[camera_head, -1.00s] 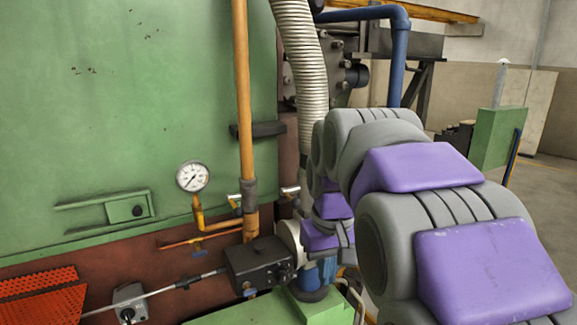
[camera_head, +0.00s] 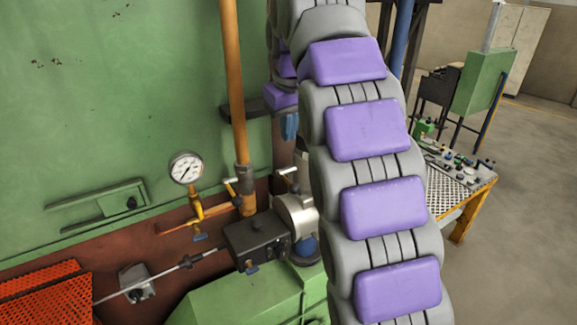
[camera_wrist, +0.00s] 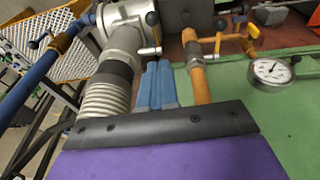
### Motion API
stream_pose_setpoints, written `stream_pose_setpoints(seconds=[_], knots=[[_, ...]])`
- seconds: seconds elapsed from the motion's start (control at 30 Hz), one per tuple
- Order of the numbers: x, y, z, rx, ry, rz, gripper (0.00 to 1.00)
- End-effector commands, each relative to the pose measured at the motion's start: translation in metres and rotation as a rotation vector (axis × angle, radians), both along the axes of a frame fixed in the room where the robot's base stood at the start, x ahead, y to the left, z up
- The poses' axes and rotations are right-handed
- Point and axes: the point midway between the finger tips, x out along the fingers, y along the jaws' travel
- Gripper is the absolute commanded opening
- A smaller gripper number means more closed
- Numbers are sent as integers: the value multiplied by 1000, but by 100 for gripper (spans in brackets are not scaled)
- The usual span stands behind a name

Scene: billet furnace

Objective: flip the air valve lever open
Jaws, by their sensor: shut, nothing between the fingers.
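Several small valve levers show; none is labelled, and I cannot be sure which is the air valve lever. One dark-tipped lever (camera_wrist: 153,22) is at the silver pipe fitting (camera_wrist: 122,20) beside the corrugated hose; in the head view this lever (camera_head: 288,172) stands above the round silver fitting (camera_head: 295,214). A second lever (camera_head: 230,184) is at the orange pipe; it also shows in the wrist view (camera_wrist: 195,49). My gripper (camera_head: 289,127) points down above the silver-fitting lever. In the wrist view its blue fingers (camera_wrist: 158,66) are together and empty, with their tips near that lever.
The orange pipe (camera_head: 234,90) rises left of my gripper, and a pressure gauge (camera_head: 186,168) is farther left. The corrugated hose (camera_wrist: 107,94) is close beside the fingers. A black box (camera_head: 256,238) and green casing (camera_head: 250,298) lie below. A workbench (camera_head: 458,185) stands right.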

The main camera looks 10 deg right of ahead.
Motion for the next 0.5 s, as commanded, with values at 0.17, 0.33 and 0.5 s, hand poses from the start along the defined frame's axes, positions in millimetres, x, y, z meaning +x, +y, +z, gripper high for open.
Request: stream_pose_setpoints(seconds=[0.17, 0.33, 0.5], knots=[[1, 0, -1, 0, 1, 0, 0], [2, 0, -3, 1, 2, -1, 0], [4, 0, -17, 0, 2, -1, 0]])
